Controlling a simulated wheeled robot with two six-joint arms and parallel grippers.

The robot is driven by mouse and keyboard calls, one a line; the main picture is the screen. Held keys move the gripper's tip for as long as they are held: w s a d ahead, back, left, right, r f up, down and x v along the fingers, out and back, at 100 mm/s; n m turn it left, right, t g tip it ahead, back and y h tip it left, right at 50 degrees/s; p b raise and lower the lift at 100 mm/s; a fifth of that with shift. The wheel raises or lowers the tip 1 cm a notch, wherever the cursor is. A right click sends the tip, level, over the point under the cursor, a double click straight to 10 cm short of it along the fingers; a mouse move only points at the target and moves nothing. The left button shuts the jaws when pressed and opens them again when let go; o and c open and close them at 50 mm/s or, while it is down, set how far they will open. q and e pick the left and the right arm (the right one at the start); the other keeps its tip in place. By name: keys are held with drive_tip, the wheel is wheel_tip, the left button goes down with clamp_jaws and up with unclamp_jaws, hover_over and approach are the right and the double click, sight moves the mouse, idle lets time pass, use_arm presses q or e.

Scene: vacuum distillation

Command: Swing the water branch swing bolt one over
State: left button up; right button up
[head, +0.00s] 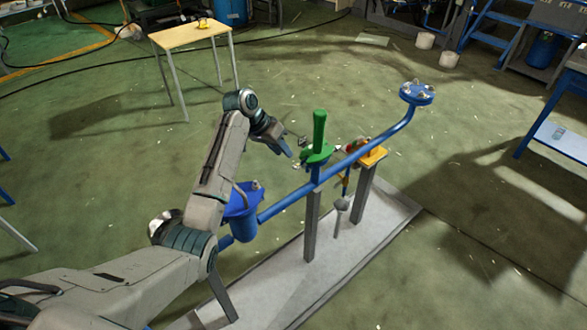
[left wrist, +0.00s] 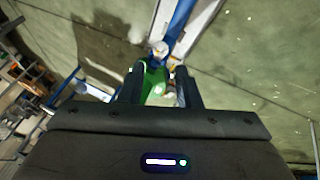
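A blue pipe (head: 286,203) runs diagonally above a pale base, with a green valve with an upright handle (head: 319,132) at its middle. A small metal piece, possibly a swing bolt (head: 302,141), shows just left of the green part; it is too small to tell its pose. My left gripper (head: 285,149) is left of the green valve, seemingly apart from it. In the left wrist view its two fingers (left wrist: 160,90) stand apart. A green part (left wrist: 154,84) and small pale metal pieces (left wrist: 160,50) show between and beyond them. My right gripper is not in view.
A blue flange with several metal pieces (head: 417,94) tops the pipe's far right end. A blue funnel-like vessel (head: 242,205) stands partly behind my left arm. A small wooden table (head: 190,34) stands behind; green floor lies clear between.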

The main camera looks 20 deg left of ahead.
sight(296, 166)
use_arm(q)
drive_tip(key=x, duration=0.9)
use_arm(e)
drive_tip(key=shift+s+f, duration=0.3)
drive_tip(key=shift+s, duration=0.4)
use_arm(q)
drive_tip(key=shift+r, duration=0.1)
clamp_jaws()
drive_tip(key=shift+r+p, duration=0.15)
drive_tip(key=shift+p, duration=0.35)
drive_tip(key=shift+w+d+r+g+y+p, duration=0.15)
drive_tip(key=shift+w+r+g+y+p, duration=0.3)
drive_tip(key=shift+p, duration=0.7)
drive_tip(key=shift+g+y, duration=0.25)
drive_tip(key=shift+g, duration=0.4)
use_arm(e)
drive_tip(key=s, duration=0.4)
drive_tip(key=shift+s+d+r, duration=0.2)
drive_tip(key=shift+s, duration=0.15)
use_arm(q)
drive_tip(key=shift+f, duration=0.1)
unclamp_jaws()
